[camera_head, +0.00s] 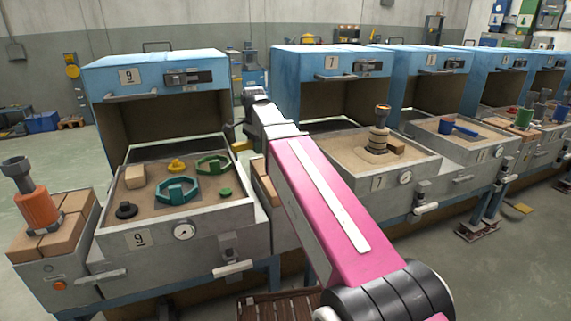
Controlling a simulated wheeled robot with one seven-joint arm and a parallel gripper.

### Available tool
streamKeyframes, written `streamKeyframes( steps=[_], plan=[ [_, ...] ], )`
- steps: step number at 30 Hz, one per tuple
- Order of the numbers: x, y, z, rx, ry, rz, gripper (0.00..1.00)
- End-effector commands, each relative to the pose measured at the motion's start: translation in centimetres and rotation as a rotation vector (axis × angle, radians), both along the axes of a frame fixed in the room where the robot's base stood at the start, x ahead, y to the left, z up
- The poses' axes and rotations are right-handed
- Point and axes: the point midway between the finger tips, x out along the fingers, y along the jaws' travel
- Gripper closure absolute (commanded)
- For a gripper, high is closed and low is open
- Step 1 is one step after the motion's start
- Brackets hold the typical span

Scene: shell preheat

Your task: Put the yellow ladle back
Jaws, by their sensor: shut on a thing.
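My gripper (239,135) is at the far end of my pink arm, between station 9 and station 7, just right of the sand tray of station 9. It is shut on the yellow ladle (241,146), of which only a small yellow part shows below the fingers. The rest of the ladle is hidden or too small to make out. A separate small yellow piece (177,165) lies in the sand of station 9.
The station 9 tray (190,219) holds green rings, a beige block and a black piece. The station 7 tray (352,187) holds a stacked piece. Blue hoods (150,72) stand over the trays. An orange canister (40,207) stands on bricks at left.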

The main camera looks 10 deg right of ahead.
Motion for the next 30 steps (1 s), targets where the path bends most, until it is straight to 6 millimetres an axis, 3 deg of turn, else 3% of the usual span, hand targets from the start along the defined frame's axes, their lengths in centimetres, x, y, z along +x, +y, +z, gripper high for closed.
streamKeyframes(
  steps=[6, 12, 30],
  plan=[
    [0.4, 2.2, 1.2, -0.001, -0.002, -0.178, 0.99],
    [0.7, 2.8, 1.4, -0.001, -0.002, -0.243, 0.99],
    [9.6, -2.2, -4.7, -0.002, -0.001, -0.248, 0.99]
  ],
)
